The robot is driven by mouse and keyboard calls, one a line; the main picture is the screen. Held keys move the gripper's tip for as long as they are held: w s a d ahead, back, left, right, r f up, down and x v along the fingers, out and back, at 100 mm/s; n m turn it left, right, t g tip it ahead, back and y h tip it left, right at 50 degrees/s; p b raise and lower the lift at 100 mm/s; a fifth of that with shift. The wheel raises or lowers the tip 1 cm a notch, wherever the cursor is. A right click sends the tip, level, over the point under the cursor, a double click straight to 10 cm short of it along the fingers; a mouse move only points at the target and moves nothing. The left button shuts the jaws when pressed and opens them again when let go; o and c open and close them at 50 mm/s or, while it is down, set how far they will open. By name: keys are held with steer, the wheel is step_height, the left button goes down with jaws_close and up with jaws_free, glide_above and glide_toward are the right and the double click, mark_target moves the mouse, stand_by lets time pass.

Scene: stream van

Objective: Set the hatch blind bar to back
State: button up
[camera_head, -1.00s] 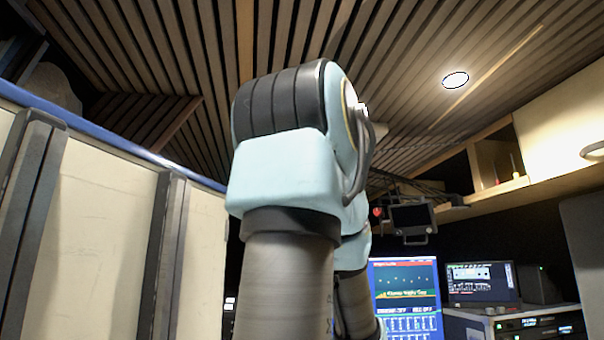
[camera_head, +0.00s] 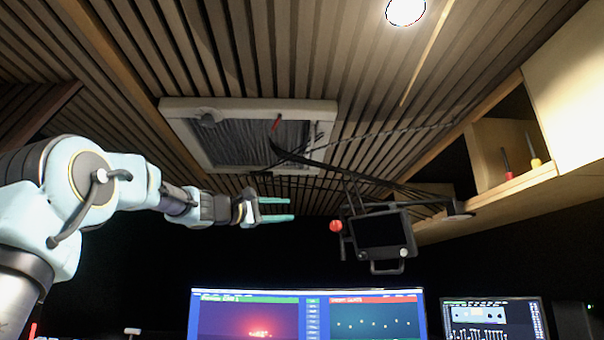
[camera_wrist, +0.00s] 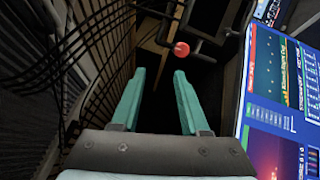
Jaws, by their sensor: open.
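A hatch (camera_head: 177,122) with a pale frame is set in the slatted ceiling, up and left of centre in the head view. A dark pleated blind (camera_head: 240,142) shows inside it. A small red tab (camera_head: 276,125) shows at the blind's right part. I cannot clearly pick out the bar itself or its position. My gripper (camera_head: 290,208) is below the hatch in the picture, apart from it, pointing right. Its two teal fingers are open and empty. In the wrist view the fingers (camera_wrist: 160,72) are spread with nothing between them; the hatch is not clearly seen there.
A hanging monitor (camera_head: 380,232) with a red knob (camera_head: 335,226) is just right of my gripper; the knob (camera_wrist: 181,49) shows beyond the fingertips. Cables (camera_head: 372,178) run under the ceiling. A shelf (camera_head: 500,185) is at right. Lit screens (camera_head: 305,315) stand below.

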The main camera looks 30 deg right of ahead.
steer(key=s+a+r+g+h, duration=0.1)
steer(key=a+r+h, duration=0.1)
steer(key=r, duration=0.6)
steer(key=s+a+r+g+h, duration=0.1)
steer(key=a+r+h, duration=0.2)
steer(key=r, duration=0.4)
steer(key=p+x, duration=0.9)
steer(key=x, duration=0.2)
steer(key=shift+d+m, duration=0.2)
steer(key=shift+m, duration=0.1)
steer(key=shift+w, duration=0.1)
jaws_close()
steer(key=shift+f, duration=0.1)
